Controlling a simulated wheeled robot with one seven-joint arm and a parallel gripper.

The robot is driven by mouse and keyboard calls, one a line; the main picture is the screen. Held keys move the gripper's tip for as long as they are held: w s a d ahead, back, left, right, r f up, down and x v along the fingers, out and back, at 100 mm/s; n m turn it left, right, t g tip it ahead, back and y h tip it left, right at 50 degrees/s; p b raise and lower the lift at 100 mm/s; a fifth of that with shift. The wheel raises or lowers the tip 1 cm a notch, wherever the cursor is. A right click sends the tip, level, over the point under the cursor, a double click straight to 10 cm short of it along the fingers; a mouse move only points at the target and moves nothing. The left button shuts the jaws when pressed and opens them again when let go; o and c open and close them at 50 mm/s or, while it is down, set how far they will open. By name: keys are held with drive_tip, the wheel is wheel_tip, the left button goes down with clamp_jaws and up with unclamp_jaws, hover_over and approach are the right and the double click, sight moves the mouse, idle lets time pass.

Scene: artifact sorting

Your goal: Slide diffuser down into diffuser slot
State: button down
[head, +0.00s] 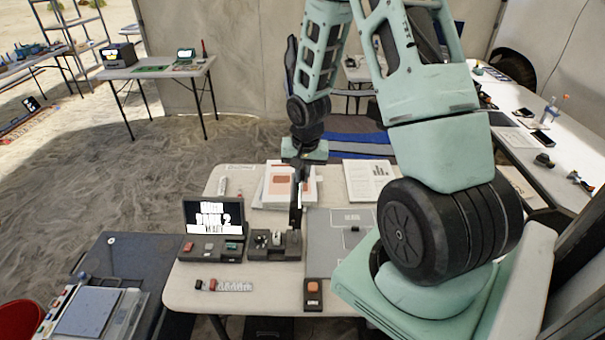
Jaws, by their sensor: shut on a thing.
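My gripper (297,212) points straight down over the table, at the right end of a dark grey block (262,254) with recesses and small parts in it. It is shut on a small dark piece, taken to be the diffuser, whose outline is hard to tell from the dark fingers. The diffuser slot cannot be made out clearly at this size. I cannot tell whether the held piece touches the block.
Left of the block stands a small screen unit (213,216) with buttons. A grey panel (330,262), an orange-button box (312,293), papers (370,181) and a row of small pieces (232,286) lie on the white table (187,292). My arm covers the right side.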

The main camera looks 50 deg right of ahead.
drive_tip(key=shift+f+b, duration=0.7)
drive_tip(key=shift+f, duration=0.3)
drive_tip(key=c, duration=1.4)
unclamp_jaws()
drive_tip(key=shift+r, duration=0.1)
wheel_tip(320, 180, up, 17)
drive_tip(key=s+b, duration=0.1)
drive_tip(key=s, duration=0.1)
drive_tip(key=shift+a+b, duration=0.35)
drive_tip(key=shift+a, duration=0.05)
drive_tip(key=shift+s, duration=0.1)
drive_tip(key=a+f+n+b, duration=0.2)
drive_tip(key=a+n, duration=0.3)
drive_tip(key=a, duration=0.8)
drive_tip(key=s+a+f+n+b, duration=0.2)
drive_tip(key=s+a+n, duration=0.4)
drive_tip(key=s+a, duration=0.2)
drive_tip(key=s+a+f+n+g+y+b, duration=0.1)
drive_tip(key=s+a+f+n+b, duration=0.1)
drive_tip(key=s+a+n, duration=0.4)
drive_tip(key=s+a+f, duration=0.1)
drive_tip(key=s+a, duration=0.2)
drive_tip(key=a, duration=0.3)
drive_tip(key=shift+s+a+f+g, duration=0.25)
drive_tip(key=shift+s+f+g, duration=0.05)
